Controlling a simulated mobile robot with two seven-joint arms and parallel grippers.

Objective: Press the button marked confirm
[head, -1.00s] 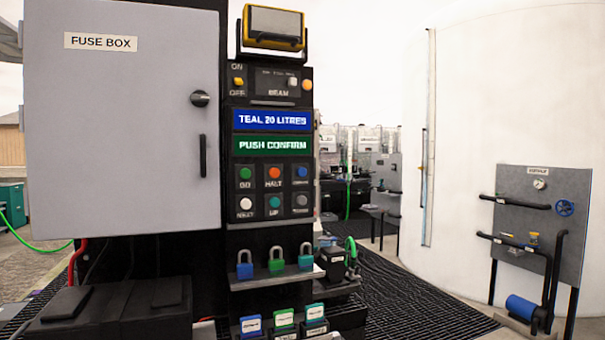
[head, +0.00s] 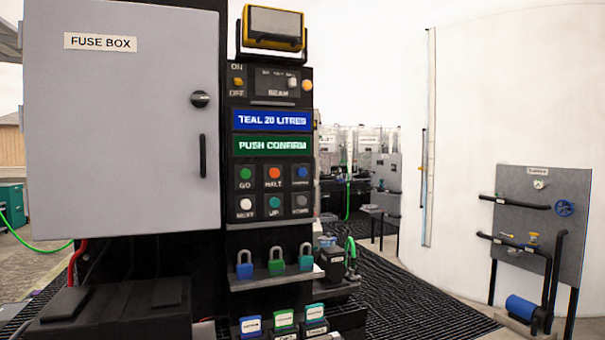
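A black control panel stands at the centre in the head view. It carries two rows of buttons: a green one (head: 246,173) marked GO, an orange-red one (head: 274,172) marked HALT, and a blue one (head: 302,172) whose small label is too blurred to read surely. Below are a white button (head: 246,204), a teal button (head: 275,202) marked UP and a grey button (head: 302,200). A green display (head: 272,146) reads PUSH CONFIRM; a blue display (head: 272,120) above it reads TEAL 20 LITRES. Neither of my grippers shows in the view.
A grey fuse box (head: 120,120) fills the left side. A yellow lamp (head: 272,26) tops the panel. A pipe board (head: 540,215) stands at right before a white tank (head: 480,100). Dark grating (head: 415,305) between is clear.

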